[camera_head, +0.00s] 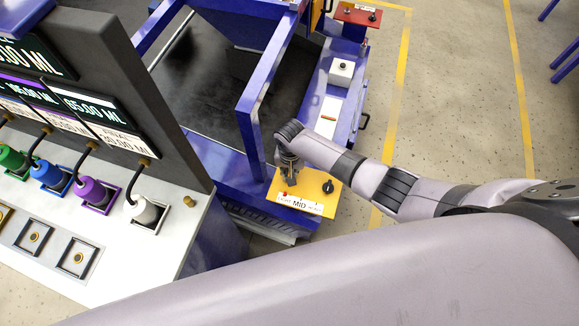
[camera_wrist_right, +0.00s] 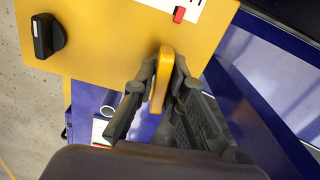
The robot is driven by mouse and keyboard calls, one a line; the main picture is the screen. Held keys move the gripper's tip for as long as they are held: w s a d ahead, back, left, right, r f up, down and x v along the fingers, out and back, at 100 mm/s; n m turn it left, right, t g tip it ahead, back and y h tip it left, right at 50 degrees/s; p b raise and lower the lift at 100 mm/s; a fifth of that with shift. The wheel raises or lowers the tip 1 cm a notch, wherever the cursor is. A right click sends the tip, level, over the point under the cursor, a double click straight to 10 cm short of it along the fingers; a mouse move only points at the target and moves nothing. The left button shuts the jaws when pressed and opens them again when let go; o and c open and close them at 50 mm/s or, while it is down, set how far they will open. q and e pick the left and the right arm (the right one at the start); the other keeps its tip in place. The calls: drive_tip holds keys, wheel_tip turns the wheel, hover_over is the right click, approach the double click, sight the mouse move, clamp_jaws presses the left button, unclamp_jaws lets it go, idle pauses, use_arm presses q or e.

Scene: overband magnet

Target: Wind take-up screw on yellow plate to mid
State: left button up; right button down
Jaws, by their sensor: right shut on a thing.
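The yellow plate (camera_head: 318,183) sits on the blue frame at centre right, with a white scale strip (camera_head: 300,204) reading "MID" along its front edge. A small red marker (camera_wrist_right: 179,14) shows beside a white strip in the wrist view. My right gripper (camera_head: 287,168) reaches down to the plate's left part. In the wrist view the right gripper (camera_wrist_right: 163,82) is shut on an orange-yellow handle (camera_wrist_right: 163,66), seen nearly edge-on. The screw under the handle is hidden. A black knob (camera_wrist_right: 46,35) stands on the plate, apart from the gripper. My left gripper is out of view.
A dark belt (camera_head: 230,85) lies inside the blue frame behind the plate. A blue upright (camera_head: 250,110) stands close to the left of my right gripper. A white box (camera_head: 341,71) and red plate (camera_head: 358,14) are farther back. A dispenser counter (camera_head: 150,245) fills the left.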

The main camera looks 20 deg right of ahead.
drive_tip(key=shift+a, duration=0.15)
drive_tip(key=shift+r+m+p, duration=0.15)
drive_tip(key=shift+m+p, duration=0.6)
drive_tip(key=shift+m, duration=0.45)
drive_tip(key=shift+m+p, duration=0.35)
drive_tip(key=shift+m, duration=0.95)
drive_tip(key=shift+m, duration=0.4)
drive_tip(key=m+p, duration=0.1)
drive_tip(key=m, duration=0.1)
drive_tip(key=shift+a+m, duration=0.1)
drive_tip(key=shift+m, duration=0.2)
drive_tip(key=shift+f+m, duration=0.2)
drive_tip(key=shift+m, duration=0.5)
